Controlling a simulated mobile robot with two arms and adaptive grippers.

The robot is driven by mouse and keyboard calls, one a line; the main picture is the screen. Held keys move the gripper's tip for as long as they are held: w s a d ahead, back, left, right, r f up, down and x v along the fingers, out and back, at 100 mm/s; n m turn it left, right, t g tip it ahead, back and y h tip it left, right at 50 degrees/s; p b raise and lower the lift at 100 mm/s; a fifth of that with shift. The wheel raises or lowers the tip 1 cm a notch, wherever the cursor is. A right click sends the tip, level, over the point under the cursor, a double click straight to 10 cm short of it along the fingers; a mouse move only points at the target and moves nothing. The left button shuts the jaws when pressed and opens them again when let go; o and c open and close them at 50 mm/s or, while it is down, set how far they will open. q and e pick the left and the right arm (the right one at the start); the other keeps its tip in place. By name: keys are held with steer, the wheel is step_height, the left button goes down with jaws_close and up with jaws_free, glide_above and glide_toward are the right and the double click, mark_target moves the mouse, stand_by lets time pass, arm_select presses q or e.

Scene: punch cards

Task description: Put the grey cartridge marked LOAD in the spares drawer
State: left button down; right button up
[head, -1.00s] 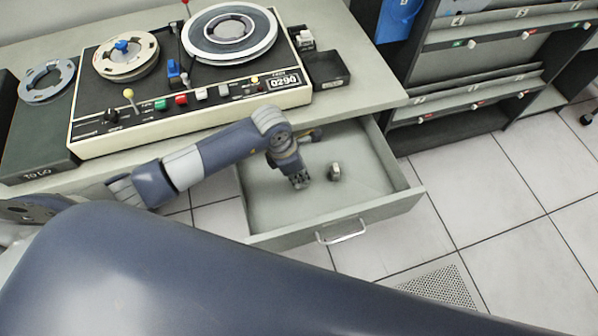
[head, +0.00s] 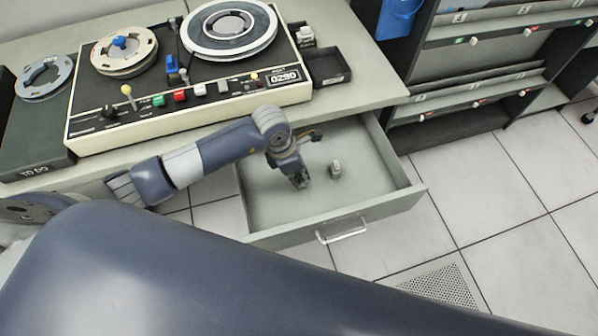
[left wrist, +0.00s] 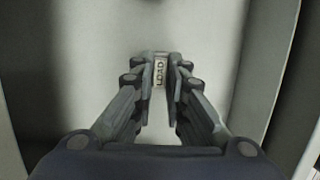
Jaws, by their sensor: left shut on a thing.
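The grey cartridge marked LOAD (left wrist: 160,73) is between the fingertips of my left gripper (left wrist: 161,80), its label facing the left wrist camera. In the head view my left gripper (head: 300,181) is shut and points down inside the open spares drawer (head: 385,204). The held cartridge is mostly hidden by the fingers there. I cannot tell whether it touches the drawer floor. My right gripper is not in view.
A small grey block (head: 336,168) stands in the drawer just right of my left gripper. The drawer's right side is clear. The tape deck (head: 190,115) and a small black tray (head: 328,78) sit on the desk above. A dark cabinet (head: 450,140) stands to the right.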

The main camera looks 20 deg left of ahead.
mark_target(299, 176)
arm_select(q)
steer(key=shift+f+b, duration=1)
steer(key=shift+f, duration=0.2)
steer(key=c, duration=1.5)
jaws_free()
steer(key=shift+c, duration=0.2)
steer(key=shift+c, duration=0.9)
steer(key=shift+r+p, duration=2.95)
steer(key=shift+r, duration=1.1)
